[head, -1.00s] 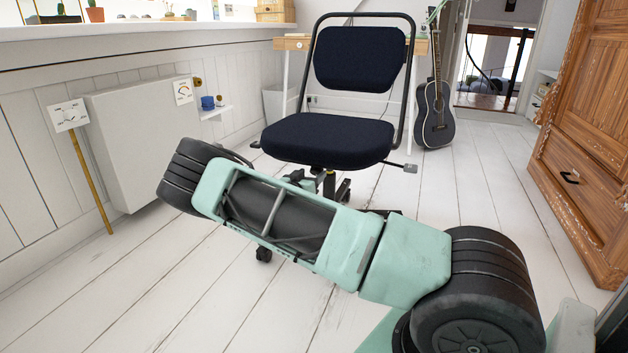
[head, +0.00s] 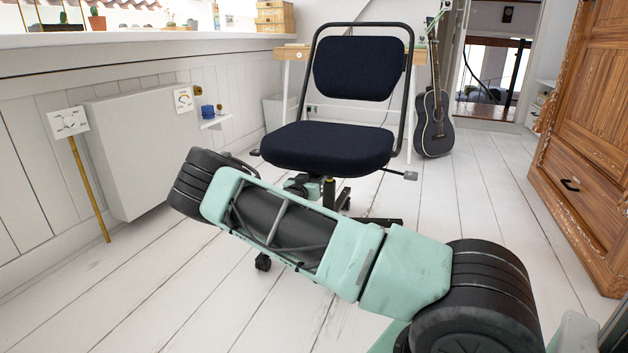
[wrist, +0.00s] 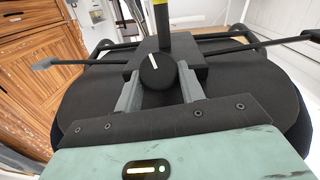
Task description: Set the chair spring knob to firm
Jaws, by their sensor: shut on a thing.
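The office chair (head: 328,146) has a dark blue seat and back on a black frame and stands in the middle of the head view. In the wrist view the chair's underside shows, with a round black spring knob (wrist: 157,77) on a dark block. A white mark on the knob points up and slightly left in that picture. My gripper (wrist: 160,70) is shut on the knob, with one grey finger at each side. No firm or soft lettering can be read near the knob.
Levers (wrist: 82,58) stick out on both sides of the block under the seat. A white radiator (head: 140,150) is on the left wall, a guitar (head: 434,125) stands behind, and a wooden cabinet (head: 580,150) is at the right. The white plank floor (head: 480,200) between is clear.

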